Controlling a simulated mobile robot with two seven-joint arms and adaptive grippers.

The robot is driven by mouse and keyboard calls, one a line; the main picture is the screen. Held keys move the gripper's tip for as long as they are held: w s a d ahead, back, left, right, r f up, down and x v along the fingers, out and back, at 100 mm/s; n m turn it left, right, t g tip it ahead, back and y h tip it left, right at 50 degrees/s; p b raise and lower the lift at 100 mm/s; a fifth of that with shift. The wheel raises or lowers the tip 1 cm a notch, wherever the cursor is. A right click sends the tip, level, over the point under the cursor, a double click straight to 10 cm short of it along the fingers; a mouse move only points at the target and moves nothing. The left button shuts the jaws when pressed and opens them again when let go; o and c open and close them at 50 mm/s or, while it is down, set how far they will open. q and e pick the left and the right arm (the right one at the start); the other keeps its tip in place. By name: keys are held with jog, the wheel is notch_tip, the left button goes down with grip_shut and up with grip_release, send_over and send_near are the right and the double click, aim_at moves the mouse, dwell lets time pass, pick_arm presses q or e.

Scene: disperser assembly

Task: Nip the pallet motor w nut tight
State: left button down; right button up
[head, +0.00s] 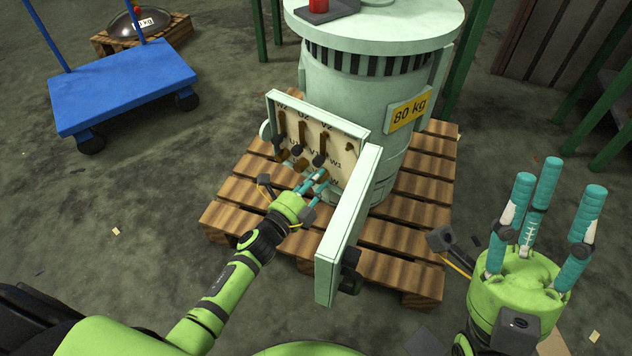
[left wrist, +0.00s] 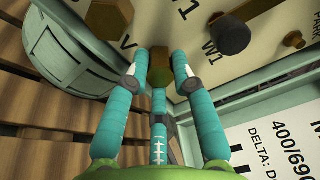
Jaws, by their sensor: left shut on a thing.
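The pallet motor (head: 375,90) is a large pale green cylinder with a yellow "80 kg" label, standing on a wooden pallet. Its terminal box is open and shows a cream terminal board (head: 341,150) with brass studs, dark nuts and letter labels. My left gripper (head: 313,180) reaches into the lower right of the board. In the left wrist view its teal fingers are shut around a brownish nut (left wrist: 160,69), between the V and W1 labels. The fingers partly hide this nut, and its own label is not readable there. My right gripper (head: 540,215) is raised at the right, fingers spread, empty.
The box's open cover (head: 348,225) stands out close to the right of my left gripper. The wooden pallet (head: 235,205) spreads beneath. A blue trolley (head: 125,85) stands at the upper left. Green posts and racks stand behind.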

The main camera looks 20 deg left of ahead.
pick_arm(q)
jog(key=shift+a+m, duration=0.2)
jog(key=shift+m, duration=0.3)
jog(key=shift+w, duration=0.1)
jog(key=c, duration=1)
grip_release()
jog(key=shift+c, duration=0.2)
jog(key=v, duration=1.2)
